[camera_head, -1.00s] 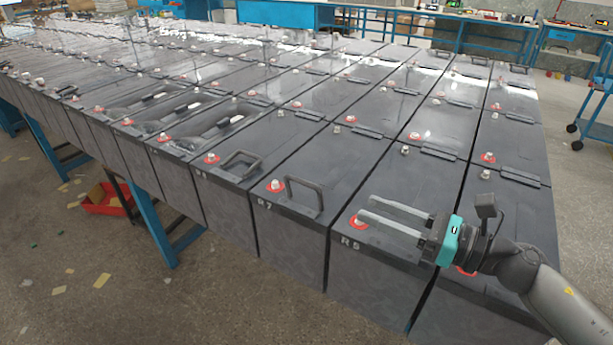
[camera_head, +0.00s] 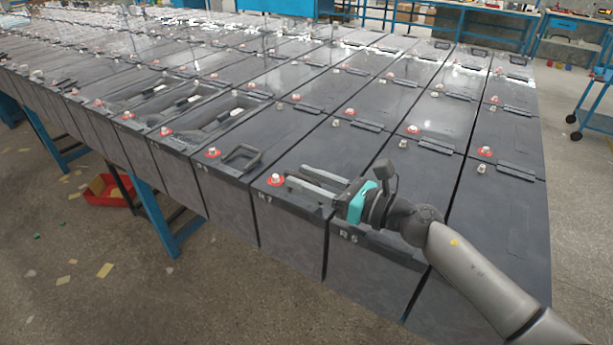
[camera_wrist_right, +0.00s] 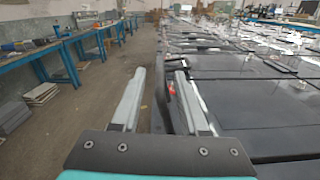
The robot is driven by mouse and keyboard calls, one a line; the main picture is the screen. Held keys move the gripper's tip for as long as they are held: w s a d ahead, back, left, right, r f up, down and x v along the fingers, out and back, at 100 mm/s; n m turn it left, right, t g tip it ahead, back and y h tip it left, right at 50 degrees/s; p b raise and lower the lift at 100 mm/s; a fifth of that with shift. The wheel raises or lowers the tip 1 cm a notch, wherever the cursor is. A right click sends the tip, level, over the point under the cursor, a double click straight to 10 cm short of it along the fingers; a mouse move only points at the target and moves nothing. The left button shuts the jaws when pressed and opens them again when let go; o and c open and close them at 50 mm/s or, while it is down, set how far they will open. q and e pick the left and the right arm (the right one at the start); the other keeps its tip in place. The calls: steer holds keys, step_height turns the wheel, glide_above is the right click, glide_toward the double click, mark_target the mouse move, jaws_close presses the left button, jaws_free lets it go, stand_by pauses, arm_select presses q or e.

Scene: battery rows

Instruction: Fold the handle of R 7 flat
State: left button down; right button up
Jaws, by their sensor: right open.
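The battery R 7 (camera_head: 262,215) stands in the front row, with its label on the front edge and a red-ringed terminal (camera_head: 275,180) at its top left. My right gripper (camera_head: 296,174) is over its top, open, with its fingers pointing left toward the terminal. In the wrist view, the two separated fingers of the right gripper (camera_wrist_right: 160,75) point out along the batteries' front edge. My left gripper is not in view.
Batteries stand in tight rows on a blue-legged stand (camera_head: 150,210). A red bin (camera_head: 107,190) sits on the floor. A blue cart (camera_head: 598,115) is at the right. Floor at the front is open.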

jaws_close()
stand_by(0.4)
